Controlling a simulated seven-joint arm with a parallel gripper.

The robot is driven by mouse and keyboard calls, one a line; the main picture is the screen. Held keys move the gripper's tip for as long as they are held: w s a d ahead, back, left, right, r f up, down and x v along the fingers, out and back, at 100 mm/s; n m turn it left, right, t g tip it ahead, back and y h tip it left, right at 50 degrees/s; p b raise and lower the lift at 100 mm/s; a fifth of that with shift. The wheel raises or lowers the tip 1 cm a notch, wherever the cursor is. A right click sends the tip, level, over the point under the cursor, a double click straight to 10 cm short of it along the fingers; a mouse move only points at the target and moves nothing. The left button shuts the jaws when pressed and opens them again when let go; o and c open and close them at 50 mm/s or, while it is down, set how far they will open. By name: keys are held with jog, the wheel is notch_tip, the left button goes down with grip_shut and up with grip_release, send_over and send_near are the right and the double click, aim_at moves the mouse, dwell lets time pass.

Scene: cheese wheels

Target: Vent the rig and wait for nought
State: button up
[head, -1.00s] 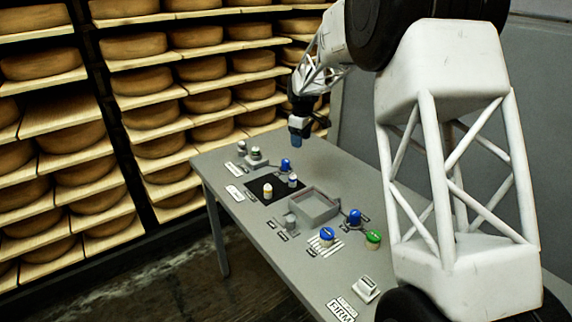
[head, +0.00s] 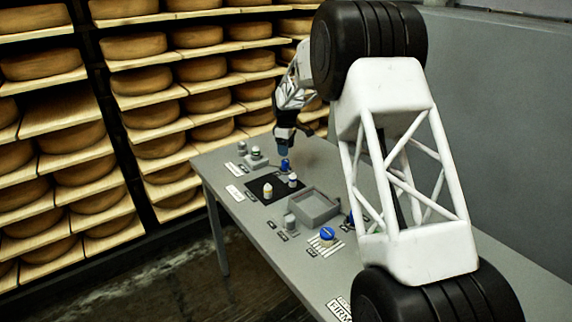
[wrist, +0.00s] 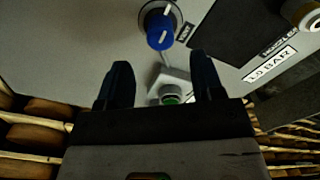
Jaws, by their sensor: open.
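A blue knob (head: 286,165) with a white pointer mark sits at the far end of the grey table. It also shows in the wrist view (wrist: 159,30), beside a small label that seems to read VENT. My gripper (head: 286,150) is just above this knob in the head view. In the wrist view my gripper (wrist: 160,62) has its two dark fingers apart with nothing held; the knob lies beyond the fingertips. A grey block with a green-topped part (wrist: 170,98) shows between the fingers, farther back. No gauge reading is legible.
A black mat (head: 257,194) with small cream-topped pieces and a grey tray (head: 335,209) lie nearer. Another blue knob (head: 327,233) sits on a striped plate. A "1.0 BAR" label (wrist: 270,64) shows in the wrist view. Cheese shelves (head: 60,200) stand left.

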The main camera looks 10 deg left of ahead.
aim_at(286, 160)
jog(key=shift+f, duration=3.85)
jog(key=c, duration=0.9)
